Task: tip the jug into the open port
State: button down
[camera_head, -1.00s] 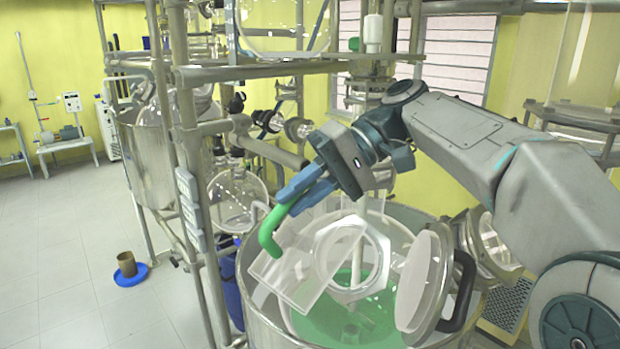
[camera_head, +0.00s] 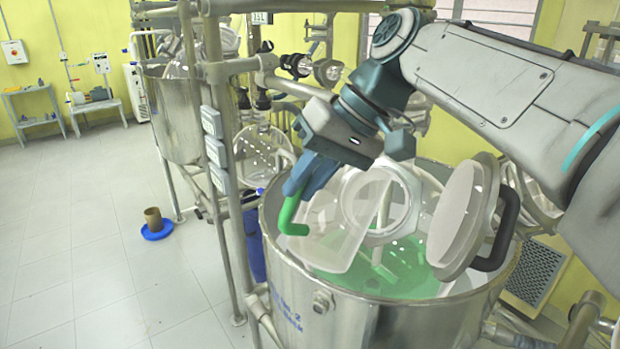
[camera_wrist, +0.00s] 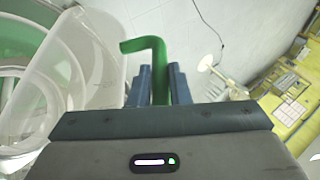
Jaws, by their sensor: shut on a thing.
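The jug (camera_head: 338,236) is a clear, pale plastic vessel with a green handle (camera_head: 290,216). My gripper (camera_head: 301,188) is shut on the handle, and the jug hangs tilted at the near left side of the open port (camera_head: 347,197). The port is a pale round collar above the steel reactor vessel (camera_head: 350,318). The jug overlaps the collar in the head view; I cannot tell whether they touch. In the wrist view the handle (camera_wrist: 156,62) is between the fingers and the jug body (camera_wrist: 98,62) is to the left. I cannot make out any contents.
A thick round lid (camera_head: 462,222) with a black handle stands open to the right of the port. Steel frame pipes (camera_head: 222,150) rise at left, close to my gripper. A brown pot on a blue dish (camera_head: 155,224) sits on the otherwise open floor at left.

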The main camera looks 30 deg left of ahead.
aim_at(299, 229)
jog(key=f+t+b, duration=0.1)
jog(key=f+b, duration=0.1)
jog(key=f+t+b, duration=0.1)
jog(key=f+b, duration=0.1)
jog(key=s+f+t+h+b, duration=0.1)
jog(key=f+b, duration=0.1)
jog(key=f, duration=0.1)
jog(key=shift+a+n+t, duration=0.1)
jog(key=shift+n+t, duration=0.2)
jog(key=shift+n, duration=0.1)
jog(key=shift+w+r+t+p, duration=0.1)
jog(key=shift+r+t+p, duration=0.3)
jog(key=shift+r+p, duration=0.3)
jog(key=shift+w+r+t+h, duration=0.3)
jog(key=shift+r+t+h, duration=0.1)
jog(key=shift+r+t, duration=0.15)
